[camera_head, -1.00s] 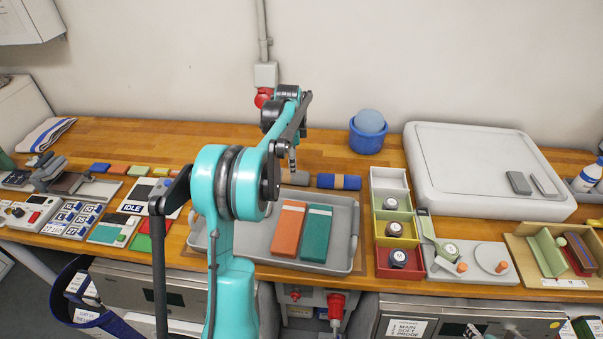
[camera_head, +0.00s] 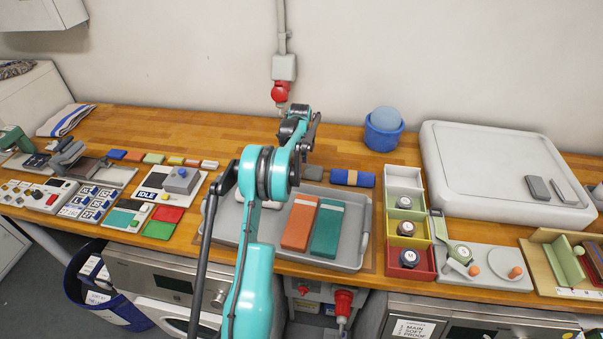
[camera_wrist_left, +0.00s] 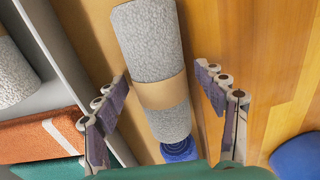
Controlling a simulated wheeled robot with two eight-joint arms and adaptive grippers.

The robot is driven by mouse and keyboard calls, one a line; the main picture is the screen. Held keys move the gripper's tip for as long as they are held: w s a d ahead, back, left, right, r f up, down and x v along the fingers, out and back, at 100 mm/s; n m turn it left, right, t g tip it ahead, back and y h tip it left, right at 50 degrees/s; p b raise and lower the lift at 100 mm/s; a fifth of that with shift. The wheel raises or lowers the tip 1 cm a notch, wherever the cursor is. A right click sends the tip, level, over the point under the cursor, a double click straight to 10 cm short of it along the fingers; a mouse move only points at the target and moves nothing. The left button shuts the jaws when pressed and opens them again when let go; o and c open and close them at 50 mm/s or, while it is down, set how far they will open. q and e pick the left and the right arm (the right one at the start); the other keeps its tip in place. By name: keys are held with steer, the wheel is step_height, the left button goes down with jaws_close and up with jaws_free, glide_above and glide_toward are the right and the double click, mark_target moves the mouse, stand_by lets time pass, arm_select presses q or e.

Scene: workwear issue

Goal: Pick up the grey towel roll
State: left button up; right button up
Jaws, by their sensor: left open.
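The grey towel roll (camera_head: 312,173) lies on the wooden counter behind the grey tray, partly hidden by my left arm in the head view. In the left wrist view the grey towel roll (camera_wrist_left: 150,45) is speckled, with a tan band round its middle. My left gripper (camera_wrist_left: 162,88) is open, its fingers on either side of the roll near the band. I cannot tell whether they touch it. In the head view the gripper is mostly hidden behind its own arm. My right gripper is not in view.
A blue roll (camera_head: 352,178) lies end to end with the grey one. The tray (camera_head: 361,235) holds orange (camera_head: 299,222) and green (camera_head: 328,228) folded towels and a pale roll (camera_wrist_left: 12,75). A blue tub (camera_head: 382,139) stands behind to the right. Bare counter lies behind the rolls.

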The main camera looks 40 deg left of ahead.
arm_select(q)
steer(key=shift+f, duration=0.1)
steer(key=c, duration=1.3)
